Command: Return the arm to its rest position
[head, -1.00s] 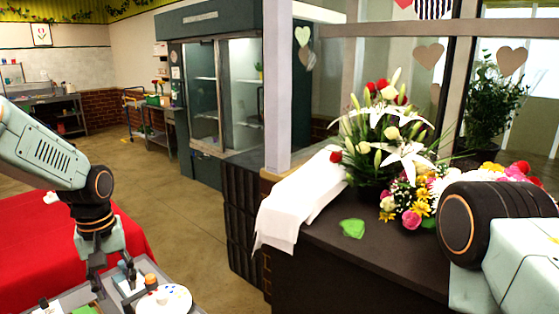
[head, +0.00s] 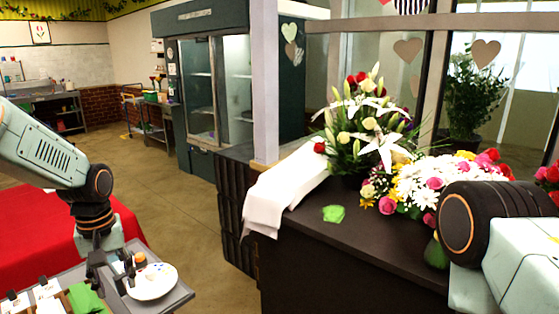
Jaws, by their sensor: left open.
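My left gripper (head: 108,282) hangs from the left arm with its fingers down, above the near left side of a grey tray (head: 180,296). Its fingers are apart and I see nothing held between them. A white round palette (head: 153,284) with paint dabs lies on the tray just right of the gripper, with a small orange-capped bottle (head: 140,260) behind it. My right arm shows only as dark and pale links at the right edge. Its gripper is out of view.
A dark counter (head: 310,262) at the right holds a lily bouquet (head: 375,130), a flower arrangement (head: 420,185), a green leaf-like piece (head: 334,214) and a white cloth (head: 285,190). A red-covered table (head: 30,235) stands at left. The floor (head: 205,235) between is clear.

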